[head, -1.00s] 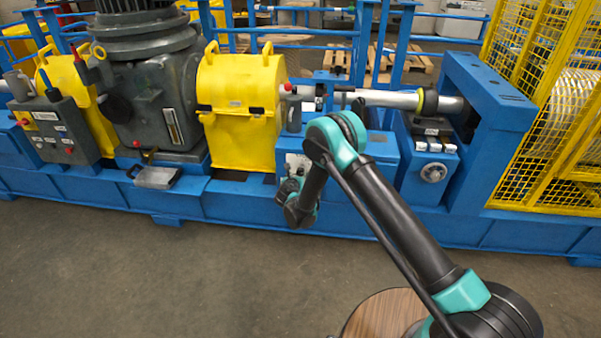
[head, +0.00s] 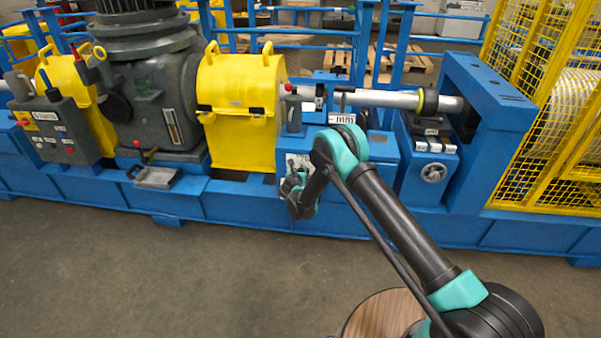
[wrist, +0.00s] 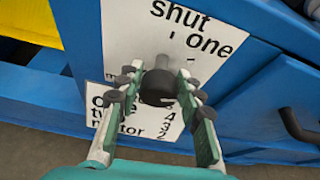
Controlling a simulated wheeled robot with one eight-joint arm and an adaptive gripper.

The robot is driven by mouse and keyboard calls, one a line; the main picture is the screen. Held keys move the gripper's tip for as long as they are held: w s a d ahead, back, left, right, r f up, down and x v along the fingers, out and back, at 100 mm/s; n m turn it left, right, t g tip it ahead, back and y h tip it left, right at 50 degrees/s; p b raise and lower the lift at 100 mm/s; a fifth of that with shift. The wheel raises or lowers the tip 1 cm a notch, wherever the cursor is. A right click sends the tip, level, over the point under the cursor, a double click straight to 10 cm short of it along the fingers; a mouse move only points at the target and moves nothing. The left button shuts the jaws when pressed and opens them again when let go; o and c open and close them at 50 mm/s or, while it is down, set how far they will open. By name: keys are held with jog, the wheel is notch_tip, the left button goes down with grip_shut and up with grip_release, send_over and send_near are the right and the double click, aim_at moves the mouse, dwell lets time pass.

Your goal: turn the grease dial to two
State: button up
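The grease dial (wrist: 158,87) is a dark round knob on a white lettered plate (wrist: 120,40) in the wrist view. The words "shut" and "one" are readable above and to the upper right of the knob. A pale stub shows at its upper edge; I cannot tell for sure where the dial points. My gripper (wrist: 160,80) is open, with one finger on each side of the knob. A gap shows at the left finger; contact at the right is unclear. In the head view my gripper (head: 291,183) is at the blue box's front, hiding the dial.
A second white label (wrist: 135,122) with small numbers sits below the knob, partly hidden. A dark handle (wrist: 298,125) is at the right.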

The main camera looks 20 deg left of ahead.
jog(key=c, duration=0.6)
jog(key=shift+c, duration=0.2)
jog(key=shift+m, duration=0.3)
jog(key=shift+d+m+y, duration=0.1)
jog(key=shift+m+y, duration=0.5)
jog(key=shift+y, duration=0.1)
jog(key=m+y, duration=0.2)
jog(key=m, duration=0.1)
jog(key=shift+d+g, duration=0.1)
jog(key=shift+g, duration=0.2)
jog(key=m+y, duration=0.3)
jog(key=m, duration=0.1)
jog(key=shift+f+m, duration=0.15)
jog(key=shift+m, duration=0.25)
